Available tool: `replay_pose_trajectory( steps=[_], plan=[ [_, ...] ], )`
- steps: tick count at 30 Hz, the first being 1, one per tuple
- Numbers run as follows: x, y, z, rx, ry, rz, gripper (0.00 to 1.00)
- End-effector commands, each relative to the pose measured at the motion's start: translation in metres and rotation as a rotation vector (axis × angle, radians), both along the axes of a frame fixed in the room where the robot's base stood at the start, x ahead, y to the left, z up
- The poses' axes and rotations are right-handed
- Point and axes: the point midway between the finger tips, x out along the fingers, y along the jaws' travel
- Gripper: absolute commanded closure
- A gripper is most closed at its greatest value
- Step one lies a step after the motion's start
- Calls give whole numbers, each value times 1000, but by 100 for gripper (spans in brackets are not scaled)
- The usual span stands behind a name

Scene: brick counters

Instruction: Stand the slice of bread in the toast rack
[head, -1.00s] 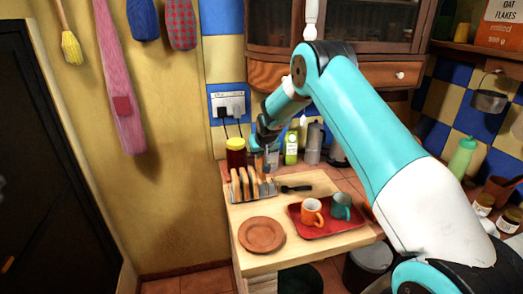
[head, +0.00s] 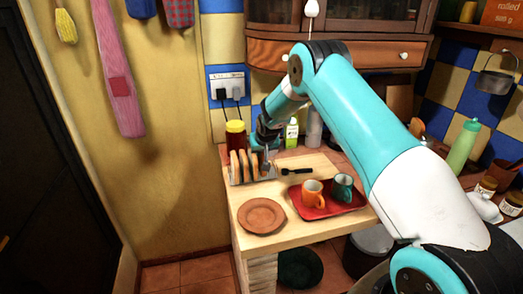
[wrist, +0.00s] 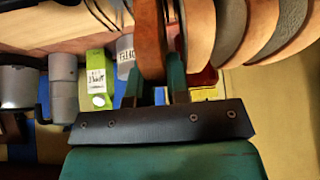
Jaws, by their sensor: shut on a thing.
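The toast rack (head: 252,180) stands at the back left of the wooden counter, with several bread slices upright in it (head: 243,165). My gripper (head: 265,160) is at the rack's right end. In the wrist view my gripper (wrist: 156,92) is shut on a brown slice of bread (wrist: 150,40), with a green finger on each side. The held slice is upright, roughly parallel to the row of slices and grey dividers (wrist: 233,28) beside it. Its lower edge is hidden, so I cannot tell whether it rests in a slot.
A yellow-lidded jar (head: 236,137) stands close behind the rack. A black-handled utensil (head: 297,171) lies to its right. A brown plate (head: 262,216) and a red tray (head: 318,212) with an orange mug (head: 311,192) and a teal mug (head: 342,186) are in front.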

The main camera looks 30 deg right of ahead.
Motion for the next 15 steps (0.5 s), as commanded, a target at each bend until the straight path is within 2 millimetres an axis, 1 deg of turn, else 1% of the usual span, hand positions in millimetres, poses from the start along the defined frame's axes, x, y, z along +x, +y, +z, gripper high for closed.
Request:
replay_pose_trajectory(
  steps=[8, 9, 11, 12, 13, 15],
  plan=[
    [0, 0, 0, 0, -1, 0, 100],
    [0, 0, 0, 0, -1, 0, 79],
    [0, 0, 0, 0, -1, 0, 65],
    [0, 0, 0, 0, -1, 0, 56],
    [0, 0, 0, 0, -1, 0, 54],
    [0, 0, 0, 0, -1, 0, 54]
  ],
)
